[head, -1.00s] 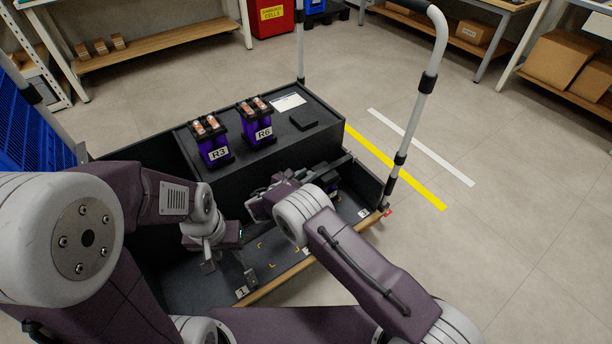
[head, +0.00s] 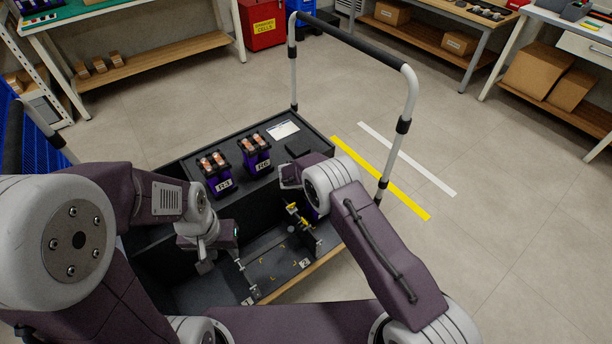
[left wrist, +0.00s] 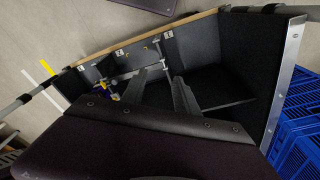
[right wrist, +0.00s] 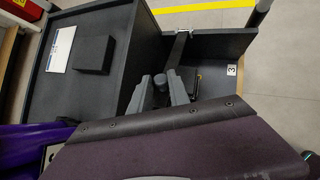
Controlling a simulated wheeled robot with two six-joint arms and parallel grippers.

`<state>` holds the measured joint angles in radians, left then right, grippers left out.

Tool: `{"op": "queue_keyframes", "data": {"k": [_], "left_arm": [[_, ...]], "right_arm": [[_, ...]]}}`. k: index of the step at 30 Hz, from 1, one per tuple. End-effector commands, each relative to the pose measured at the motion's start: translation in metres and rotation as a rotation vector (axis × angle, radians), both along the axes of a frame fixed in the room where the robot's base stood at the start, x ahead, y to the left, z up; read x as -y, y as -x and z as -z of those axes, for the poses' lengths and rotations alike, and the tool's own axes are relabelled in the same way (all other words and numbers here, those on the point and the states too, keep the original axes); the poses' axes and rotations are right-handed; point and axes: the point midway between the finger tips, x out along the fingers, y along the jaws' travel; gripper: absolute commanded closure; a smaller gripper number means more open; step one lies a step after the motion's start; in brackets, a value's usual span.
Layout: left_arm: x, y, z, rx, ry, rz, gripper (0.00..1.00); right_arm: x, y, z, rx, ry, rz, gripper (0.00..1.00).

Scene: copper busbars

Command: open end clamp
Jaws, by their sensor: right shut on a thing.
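My right gripper (right wrist: 160,98) is shut on a dark grey round-topped piece (right wrist: 160,82), seen between its fingers in the right wrist view. I cannot tell whether this piece is the end clamp's handle. A dark bar (right wrist: 178,48) runs just beyond it, near the label 3 (right wrist: 231,70). In the head view my right wrist hides that end of the tray. A metal fitting with yellow parts (head: 293,209) stands beside station 2 (head: 305,263); it also shows in the left wrist view (left wrist: 101,86). My left gripper (left wrist: 160,75) is open and empty above the tray, away from the fittings.
The black cart (head: 322,151) carries two purple units, R3 (head: 221,181) and R6 (head: 260,164), with copper tops. A white card (head: 283,130) and a black block (right wrist: 95,54) lie near them. A handle frame (head: 410,90) rises at the right. Walls surround the lower tray.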

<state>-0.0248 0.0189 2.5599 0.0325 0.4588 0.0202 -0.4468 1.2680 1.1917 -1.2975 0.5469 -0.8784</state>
Motion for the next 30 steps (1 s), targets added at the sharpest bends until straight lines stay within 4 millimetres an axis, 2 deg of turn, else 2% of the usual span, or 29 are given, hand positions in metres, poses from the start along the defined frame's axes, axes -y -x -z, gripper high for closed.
{"op": "queue_keyframes", "data": {"k": [1, 7, 23, 26, 27, 30], "left_arm": [[0.000, 0.000, -0.016, 0.000, 0.000, 0.000, 0.64], [0.000, 0.000, -0.033, 0.000, 0.000, 0.000, 0.64], [0.000, 0.000, -0.036, 0.000, 0.000, 0.000, 0.64], [0.001, -0.001, -0.035, -0.007, 0.006, -0.012, 0.89], [0.003, -0.003, -0.033, -0.020, 0.018, -0.037, 1.00], [0.014, -0.013, -0.022, -0.091, 0.084, -0.165, 1.00]], "right_arm": [[0.004, -0.003, -0.013, -0.010, -0.018, 0.002, 1.00], [0.011, -0.007, -0.018, -0.046, -0.071, 0.000, 1.00], [0.013, -0.009, -0.017, -0.060, -0.091, -0.001, 1.00], [0.013, -0.009, -0.017, -0.061, -0.090, -0.002, 1.00], [0.013, -0.009, -0.017, -0.061, -0.090, -0.002, 1.00], [0.013, -0.009, -0.017, -0.061, -0.090, -0.002, 1.00]]}}
